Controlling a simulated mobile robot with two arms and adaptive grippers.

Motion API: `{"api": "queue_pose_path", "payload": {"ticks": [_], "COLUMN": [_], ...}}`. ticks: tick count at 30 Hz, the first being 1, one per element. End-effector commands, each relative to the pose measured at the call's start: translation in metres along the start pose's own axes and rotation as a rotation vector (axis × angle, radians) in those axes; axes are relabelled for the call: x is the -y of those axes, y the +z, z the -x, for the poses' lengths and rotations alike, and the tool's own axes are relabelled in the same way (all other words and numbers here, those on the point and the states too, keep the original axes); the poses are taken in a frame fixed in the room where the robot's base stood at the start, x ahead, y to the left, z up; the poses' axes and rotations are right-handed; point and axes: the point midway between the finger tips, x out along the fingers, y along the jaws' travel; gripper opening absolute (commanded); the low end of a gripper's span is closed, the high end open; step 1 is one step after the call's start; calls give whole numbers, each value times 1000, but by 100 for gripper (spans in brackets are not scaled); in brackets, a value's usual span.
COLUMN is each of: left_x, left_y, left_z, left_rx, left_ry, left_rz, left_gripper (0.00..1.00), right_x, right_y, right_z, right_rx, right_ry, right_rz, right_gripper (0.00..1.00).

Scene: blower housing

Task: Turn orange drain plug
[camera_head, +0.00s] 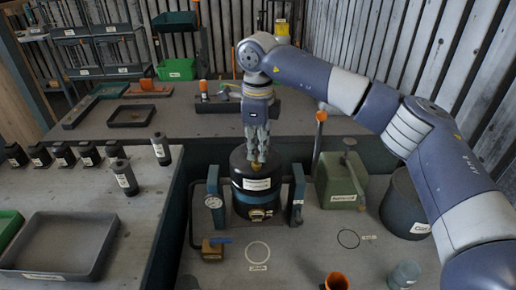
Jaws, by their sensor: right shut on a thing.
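My right gripper (259,150) points straight down over the top of a black, round housing (240,183) with a blue band and a label. Its fingers are shut on a small orange-yellow part (256,166) at the housing's top. The fingers mostly hide this part, so I cannot tell for sure that it is the orange drain plug. The housing stands upright between two blue-grey posts (214,185). My left gripper is not in view.
A gauge (213,202) and a brass valve with a blue handle (213,250) are at the housing's left. An orange-topped post (319,140) and green box (341,180) stand right. An orange cup (336,282) is in front. A grey tray (60,245) lies left.

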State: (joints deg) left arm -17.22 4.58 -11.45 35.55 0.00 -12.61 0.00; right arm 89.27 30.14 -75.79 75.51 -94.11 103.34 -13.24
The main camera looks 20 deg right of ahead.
Motion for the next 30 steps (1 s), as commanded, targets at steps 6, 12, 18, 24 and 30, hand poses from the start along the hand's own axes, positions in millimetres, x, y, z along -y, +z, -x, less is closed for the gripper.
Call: {"api": "queue_pose_path", "payload": {"ticks": [6,12,18,24,30], "left_x": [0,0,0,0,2], "left_y": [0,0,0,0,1], "left_z": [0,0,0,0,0], "left_rx": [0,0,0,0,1], "left_ry": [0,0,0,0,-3], "left_rz": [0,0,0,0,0], "left_gripper": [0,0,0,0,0], "right_x": [3,3,2,1,1], "right_y": [2,2,1,1,1], "right_z": [6,6,5,2,7], "right_rx": [12,12,10,6,5], "right_ry": [-10,-10,-9,-5,-4], "right_rz": [11,11,11,12,13], "right_gripper": [0,0,30,30,30]}}
